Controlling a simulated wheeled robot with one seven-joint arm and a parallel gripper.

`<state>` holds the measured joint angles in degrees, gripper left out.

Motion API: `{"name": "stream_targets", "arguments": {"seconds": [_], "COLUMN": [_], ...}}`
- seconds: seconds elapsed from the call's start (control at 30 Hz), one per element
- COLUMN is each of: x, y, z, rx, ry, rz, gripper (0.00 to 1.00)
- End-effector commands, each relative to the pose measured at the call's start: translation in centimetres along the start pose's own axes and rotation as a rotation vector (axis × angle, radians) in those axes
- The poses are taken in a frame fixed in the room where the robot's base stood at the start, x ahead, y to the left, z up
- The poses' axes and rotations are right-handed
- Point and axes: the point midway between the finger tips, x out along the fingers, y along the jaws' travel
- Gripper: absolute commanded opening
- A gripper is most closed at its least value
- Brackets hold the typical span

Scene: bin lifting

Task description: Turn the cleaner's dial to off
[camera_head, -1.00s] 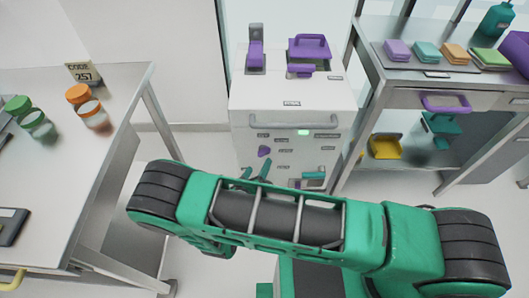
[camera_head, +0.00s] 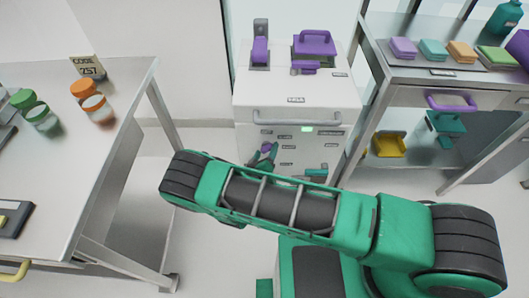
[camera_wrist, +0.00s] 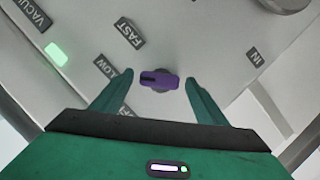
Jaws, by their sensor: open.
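The cleaner (camera_head: 290,95) is a white cabinet standing between two benches, with controls on its front panel. Its purple dial (camera_wrist: 160,80) sits on that panel in the wrist view, close to the labels FAST, LOW and IN. The purple dial also shows in the head view (camera_head: 267,148), partly hidden by my gripper. My gripper (camera_wrist: 160,84) is open, with one green finger on each side of the dial and a gap on both sides. In the head view my gripper (camera_head: 264,158) is at the cleaner's front, and my arm hides the panel's lower part.
A green lamp (camera_wrist: 56,54) is lit on the panel, and a VACUUM label (camera_wrist: 33,13) is beside it. A grey handle bar (camera_head: 297,117) crosses the cleaner's front above the dial. A bench with jars (camera_head: 94,107) is at left; a shelf unit (camera_head: 410,75) is at right.

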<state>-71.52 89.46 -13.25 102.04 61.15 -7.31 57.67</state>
Motion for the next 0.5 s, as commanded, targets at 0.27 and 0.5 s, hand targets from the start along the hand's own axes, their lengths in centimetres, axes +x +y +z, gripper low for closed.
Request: {"name": "stream_targets", "arguments": {"seconds": [0.27,0.5], "x": [0.23,0.20], "y": [0.00,-0.03], "z": [-0.03,-0.03], "rx": [0.000,0.000], "ry": [0.001,0.000], "rz": [0.000,0.000], "gripper": [0.67,0.26]}}
